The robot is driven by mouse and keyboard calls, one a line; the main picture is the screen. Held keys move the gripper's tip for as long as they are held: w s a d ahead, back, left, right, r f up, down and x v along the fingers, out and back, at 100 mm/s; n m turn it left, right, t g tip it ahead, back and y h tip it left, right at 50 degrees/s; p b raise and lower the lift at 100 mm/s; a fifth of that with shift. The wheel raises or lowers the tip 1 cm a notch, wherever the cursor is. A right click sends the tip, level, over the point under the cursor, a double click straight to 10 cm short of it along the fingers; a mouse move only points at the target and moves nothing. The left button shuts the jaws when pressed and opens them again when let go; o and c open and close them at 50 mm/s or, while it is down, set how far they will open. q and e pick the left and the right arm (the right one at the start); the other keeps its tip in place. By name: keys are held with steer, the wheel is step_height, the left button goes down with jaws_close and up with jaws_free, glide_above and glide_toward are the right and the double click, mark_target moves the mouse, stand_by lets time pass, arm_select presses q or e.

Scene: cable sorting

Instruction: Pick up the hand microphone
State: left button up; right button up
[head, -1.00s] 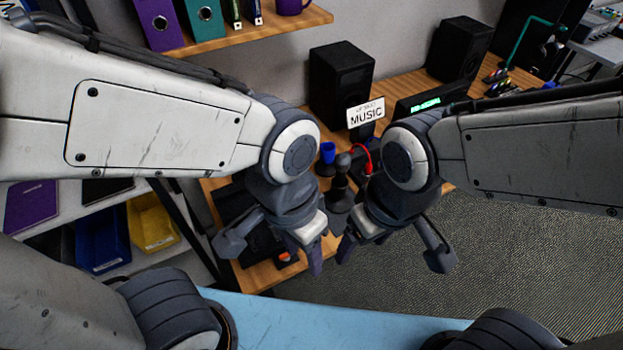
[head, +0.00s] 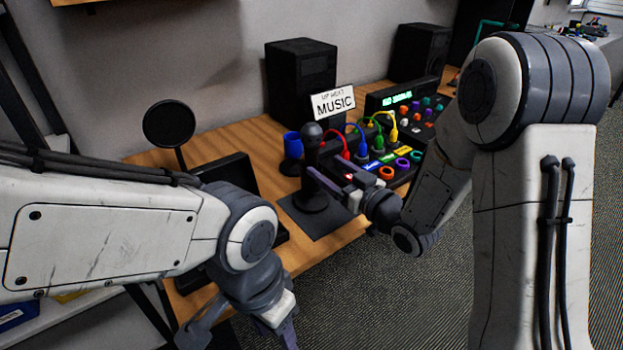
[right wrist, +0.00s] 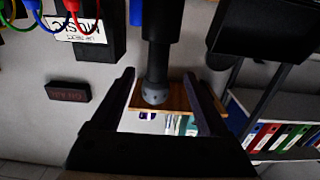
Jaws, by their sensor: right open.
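The hand microphone (head: 312,150) is black with a round dark grey head and stands upright on a black pad on the desk. My right gripper (head: 326,188) is open beside the microphone, low on its right side. In the right wrist view, the microphone (right wrist: 156,88) hangs upside down in the picture, its head between the two spread fingers, and I cannot tell whether they touch it.
A blue cup (head: 292,146) stands just left of the microphone. A panel with coloured cables (head: 375,142) is close on its right. Behind are a MUSIC sign (head: 333,103) and a black speaker (head: 301,78). A round black disc on a stand (head: 169,124) is at the left.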

steer(key=x, duration=1)
steer(key=shift+w+r+p, duration=0.2)
steer(key=shift+r+p, duration=0.05)
steer(key=shift+p, duration=0.05)
steer(key=shift+r, duration=0.1)
jaws_close()
